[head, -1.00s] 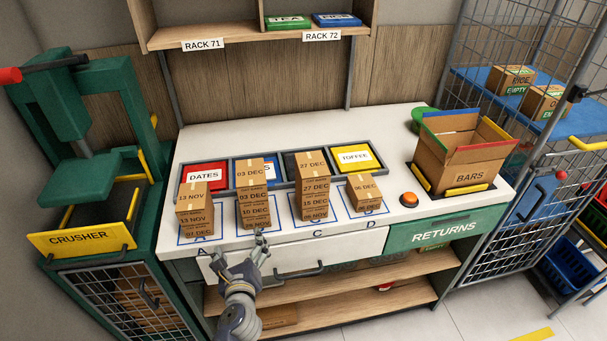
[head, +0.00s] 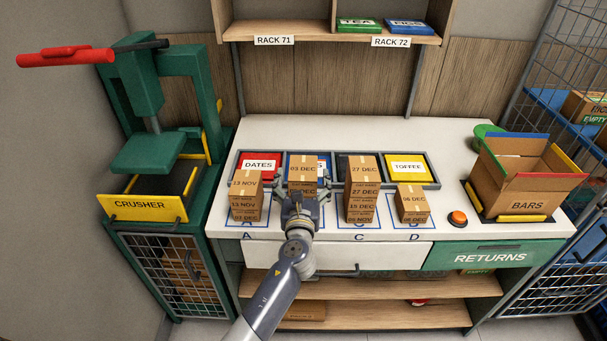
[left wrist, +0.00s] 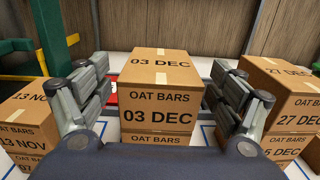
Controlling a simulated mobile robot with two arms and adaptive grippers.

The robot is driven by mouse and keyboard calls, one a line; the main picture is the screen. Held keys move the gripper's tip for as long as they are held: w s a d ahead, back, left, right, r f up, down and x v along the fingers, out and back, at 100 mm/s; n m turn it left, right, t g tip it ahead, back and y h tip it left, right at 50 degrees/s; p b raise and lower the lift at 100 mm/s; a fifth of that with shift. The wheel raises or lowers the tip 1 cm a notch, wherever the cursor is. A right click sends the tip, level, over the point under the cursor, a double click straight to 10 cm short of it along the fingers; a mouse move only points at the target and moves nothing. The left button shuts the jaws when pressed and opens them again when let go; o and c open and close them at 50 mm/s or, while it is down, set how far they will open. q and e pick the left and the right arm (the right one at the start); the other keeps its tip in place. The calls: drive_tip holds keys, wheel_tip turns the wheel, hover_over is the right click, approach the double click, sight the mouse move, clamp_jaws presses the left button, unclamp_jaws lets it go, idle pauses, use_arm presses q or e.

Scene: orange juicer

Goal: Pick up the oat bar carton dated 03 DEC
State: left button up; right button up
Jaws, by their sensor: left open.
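The oat bar carton dated 03 DEC (head: 303,170) is the top box of the stack on square B. In the left wrist view the carton (left wrist: 158,118) sits centred, its date and "OAT BARS" facing me, on another oat bar carton (left wrist: 150,139). My left gripper (head: 300,197) is open in front of the stack, hiding its lower part. In the left wrist view the open fingers (left wrist: 162,95) stand on either side of the top carton, with a narrow gap visible on each side. My right gripper is not in view.
A 13 NOV stack (head: 244,197) stands left and a taller 27 DEC stack (head: 362,192) right, both close by. The crusher (head: 150,207) stands left.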

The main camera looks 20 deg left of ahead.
sight(303, 171)
use_arm(q)
drive_tip(key=x, duration=0.3)
drive_tip(key=shift+w+f, duration=0.2)
drive_tip(key=shift+w, duration=0.15)
drive_tip(key=shift+s, duration=0.1)
drive_tip(key=shift+c, duration=0.6)
drive_tip(key=c, duration=1.1)
drive_tip(key=shift+r, duration=0.1)
drive_tip(key=shift+c, duration=0.2)
